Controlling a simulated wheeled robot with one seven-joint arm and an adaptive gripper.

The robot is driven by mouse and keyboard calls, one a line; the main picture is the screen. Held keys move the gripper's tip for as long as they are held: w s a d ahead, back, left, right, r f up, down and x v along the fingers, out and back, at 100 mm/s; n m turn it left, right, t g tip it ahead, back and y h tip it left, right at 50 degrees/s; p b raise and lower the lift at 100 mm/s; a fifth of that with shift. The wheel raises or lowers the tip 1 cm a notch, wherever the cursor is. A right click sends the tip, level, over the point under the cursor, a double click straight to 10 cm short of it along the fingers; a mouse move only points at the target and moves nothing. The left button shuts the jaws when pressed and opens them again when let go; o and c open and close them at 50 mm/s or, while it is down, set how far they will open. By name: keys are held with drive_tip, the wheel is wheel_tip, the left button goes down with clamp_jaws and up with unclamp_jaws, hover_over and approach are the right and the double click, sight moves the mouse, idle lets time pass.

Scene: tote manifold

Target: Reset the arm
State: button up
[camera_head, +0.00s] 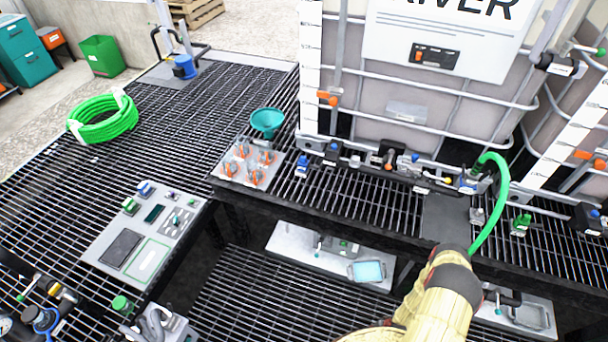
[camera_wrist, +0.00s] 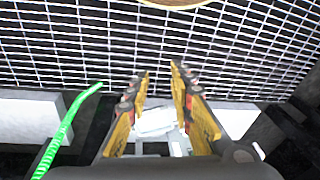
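My arm (camera_head: 437,300) reaches up from the bottom right of the head view, beside a green hose (camera_head: 503,200) that curves over the platform edge. My gripper is hidden in the head view. In the wrist view my gripper (camera_wrist: 160,72) shows two yellow and dark fingers, spread with a gap between the tips. Nothing is gripped between them. A pale plate-like object shows beyond the gap, lower down between the fingers. The green hose also shows at the left of the wrist view (camera_wrist: 62,135), apart from the fingers.
A large caged tank (camera_head: 405,110) stands at the back, with valves along its foot. A panel with orange knobs (camera_head: 250,165), a teal funnel (camera_head: 267,120) and a control panel (camera_head: 147,238) are to the left. A lower tray (camera_head: 295,245) lies under the platform edge.

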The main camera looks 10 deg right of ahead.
drive_tip(key=w+d+r+g+b, duration=0.2)
drive_tip(key=w+r+b, duration=0.1)
drive_tip(key=r, duration=0.7)
drive_tip(key=w+d+r+g+b, duration=0.1)
drive_tip(key=w+d+r+b, duration=0.15)
drive_tip(key=r, duration=0.65)
drive_tip(key=w+d+r+g+b, duration=0.15)
drive_tip(key=w+r, duration=0.25)
drive_tip(key=r, duration=0.6)
drive_tip(key=a+r+b, duration=0.3)
drive_tip(key=a+r, duration=0.1)
drive_tip(key=r, duration=0.5)
drive_tip(key=a+r+b, duration=0.3)
drive_tip(key=r, duration=0.6)
drive_tip(key=s+a+r+n+t+b, duration=0.2)
drive_tip(key=s+a+r+t+b, duration=0.1)
drive_tip(key=a+r+b, duration=0.5)
drive_tip(key=s+a+r+n+t+b, duration=0.2)
drive_tip(key=s+a+r+t+b, duration=0.2)
drive_tip(key=a+r+b, duration=0.4)
drive_tip(key=a+r+t, duration=0.1)
drive_tip(key=a, duration=0.2)
drive_tip(key=shift+a+h, duration=0.35)
drive_tip(key=shift+h, duration=0.05)
drive_tip(key=shift+s, duration=0.1)
